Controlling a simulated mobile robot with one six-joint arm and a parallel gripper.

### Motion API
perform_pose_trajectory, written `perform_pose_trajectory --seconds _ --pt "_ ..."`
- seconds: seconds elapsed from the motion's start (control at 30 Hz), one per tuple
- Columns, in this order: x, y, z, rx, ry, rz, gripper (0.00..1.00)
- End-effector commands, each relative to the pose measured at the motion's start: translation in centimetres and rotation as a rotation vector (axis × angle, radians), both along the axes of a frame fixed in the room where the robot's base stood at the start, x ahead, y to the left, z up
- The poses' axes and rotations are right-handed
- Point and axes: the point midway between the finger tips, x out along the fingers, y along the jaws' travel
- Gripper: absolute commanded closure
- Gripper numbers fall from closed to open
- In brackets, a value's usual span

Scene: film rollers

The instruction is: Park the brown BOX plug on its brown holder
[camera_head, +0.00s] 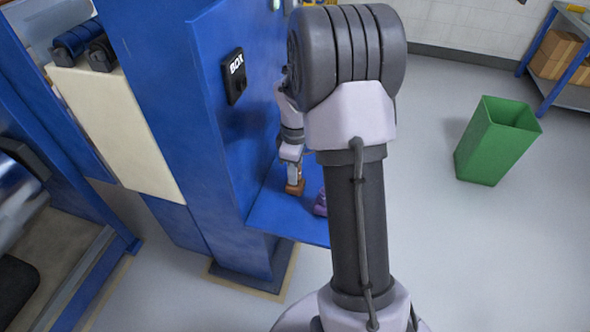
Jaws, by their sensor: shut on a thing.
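My gripper (292,172) points down over the blue shelf on the side of the blue cabinet. It is shut on the brown BOX plug (295,182), of which only a small part shows just below the fingers. A brown shape, likely the brown holder (294,190), is directly under it on the shelf. Plug and holder blend together at this size, so I cannot tell whether the plug is seated or just above. My arm hides part of the shelf to the right.
The blue shelf (277,214) also carries a purple piece (320,204), right of the brown one. A black BOX socket panel (234,77) is on the blue cabinet (185,90). A green bin (485,150) stands on open floor at right.

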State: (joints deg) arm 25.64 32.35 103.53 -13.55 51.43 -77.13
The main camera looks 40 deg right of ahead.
Motion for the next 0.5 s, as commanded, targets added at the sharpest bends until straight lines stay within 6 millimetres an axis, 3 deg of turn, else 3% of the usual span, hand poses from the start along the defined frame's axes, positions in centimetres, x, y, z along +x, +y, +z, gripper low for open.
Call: perform_pose_trajectory --seconds 0.5 --pt "0.01 -0.02 -0.67 0.000 0.000 0.000 1.00"
